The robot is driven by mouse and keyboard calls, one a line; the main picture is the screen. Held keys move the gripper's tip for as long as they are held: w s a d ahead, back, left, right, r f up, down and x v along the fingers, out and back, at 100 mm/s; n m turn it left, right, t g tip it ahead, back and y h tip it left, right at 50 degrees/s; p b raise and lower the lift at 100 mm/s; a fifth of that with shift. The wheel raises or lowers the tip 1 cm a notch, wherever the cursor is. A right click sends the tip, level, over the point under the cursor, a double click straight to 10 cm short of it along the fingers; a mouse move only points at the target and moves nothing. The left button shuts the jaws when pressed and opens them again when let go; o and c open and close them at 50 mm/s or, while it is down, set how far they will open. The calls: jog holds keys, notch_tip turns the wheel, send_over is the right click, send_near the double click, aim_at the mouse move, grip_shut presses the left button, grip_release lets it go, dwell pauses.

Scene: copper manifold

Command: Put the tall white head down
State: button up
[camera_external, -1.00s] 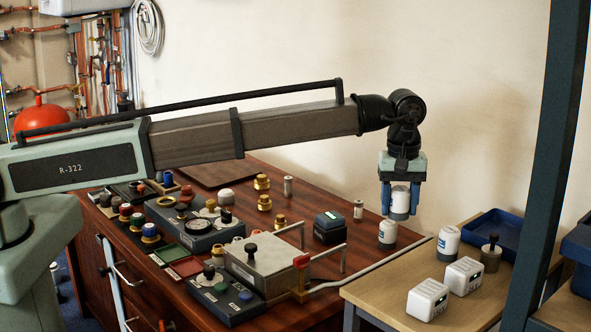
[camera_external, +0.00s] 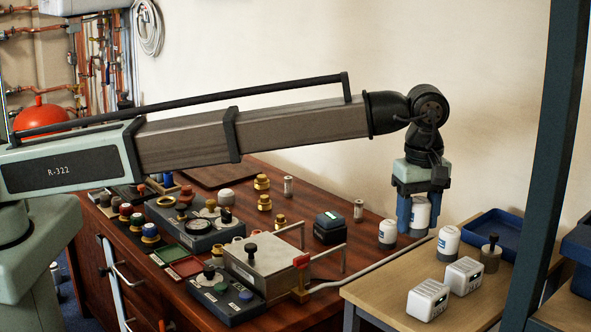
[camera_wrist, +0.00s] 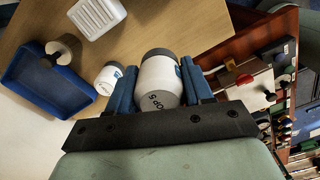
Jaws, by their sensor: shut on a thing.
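My gripper (camera_external: 419,221) is shut on a white cylindrical head with a grey end, which appears to be the tall white head (camera_external: 421,211). It hangs upright near the corner between the wooden desk and the pale table. In the wrist view the head (camera_wrist: 160,82) sits between the blue fingers, dark lettering on its near end and a blue mark on its side. The fingers hide part of it. A similar white head (camera_external: 387,235) stands just left of the gripper. Another (camera_external: 448,241) stands on the pale table to the right, and shows in the wrist view (camera_wrist: 108,79).
The pale table (camera_external: 385,292) also holds two white boxes (camera_external: 428,299) (camera_external: 462,275), a grey knobbed piece (camera_external: 491,253) and a blue tray (camera_external: 477,226). A dark upright post (camera_external: 546,170) stands at right. The desk carries crowded control boxes (camera_external: 330,228).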

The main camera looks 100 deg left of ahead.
aim_at(410, 279)
jog(key=shift+s+n, duration=0.1)
jog(key=shift+n, duration=0.5)
jog(key=shift+f, duration=5)
jog(key=shift+f, duration=0.15)
jog(key=o, duration=1.1)
notch_tip(410, 279, up, 12)
jog(key=shift+r, duration=0.15)
